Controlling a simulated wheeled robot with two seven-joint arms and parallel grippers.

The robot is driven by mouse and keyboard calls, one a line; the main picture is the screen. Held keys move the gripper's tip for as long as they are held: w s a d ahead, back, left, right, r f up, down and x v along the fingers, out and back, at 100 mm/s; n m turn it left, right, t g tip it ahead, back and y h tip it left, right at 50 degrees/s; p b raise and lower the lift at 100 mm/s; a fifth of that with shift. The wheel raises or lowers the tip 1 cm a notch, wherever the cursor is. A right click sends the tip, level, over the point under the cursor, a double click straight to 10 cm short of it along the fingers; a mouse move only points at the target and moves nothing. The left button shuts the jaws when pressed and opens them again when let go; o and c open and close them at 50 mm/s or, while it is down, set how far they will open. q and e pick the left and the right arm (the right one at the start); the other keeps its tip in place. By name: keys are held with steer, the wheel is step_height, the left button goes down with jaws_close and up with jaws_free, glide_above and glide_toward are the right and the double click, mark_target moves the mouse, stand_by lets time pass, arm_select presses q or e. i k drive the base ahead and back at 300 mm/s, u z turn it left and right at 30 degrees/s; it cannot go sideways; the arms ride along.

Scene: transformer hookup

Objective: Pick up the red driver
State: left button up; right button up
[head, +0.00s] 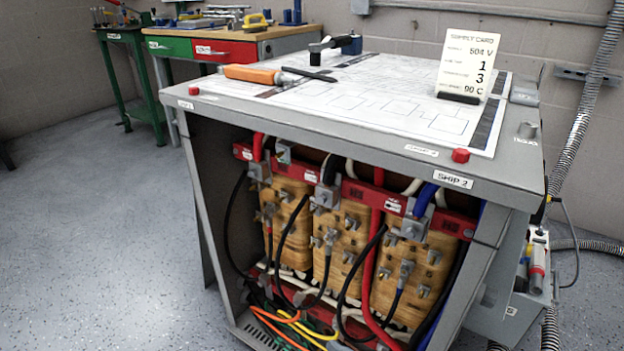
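No tool in view is plainly a red driver. A tool with an orange handle (252,75) lies on the white sheet on the cabinet top, near its left side. A red and white upright item (537,268) stands in a grey holder at the cabinet's right side; it is too small to tell what it is. A yellow item stands just behind it. Neither of my grippers is in view.
The grey cabinet (350,131) has an open front showing coils, clamps and cables. A supply card (467,65) stands on its top, with a black and blue tool (335,46) at the back. A workbench (232,50) stands behind left. The left floor is clear.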

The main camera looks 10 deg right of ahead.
mark_target(540, 251)
steer(key=z, duration=1.8)
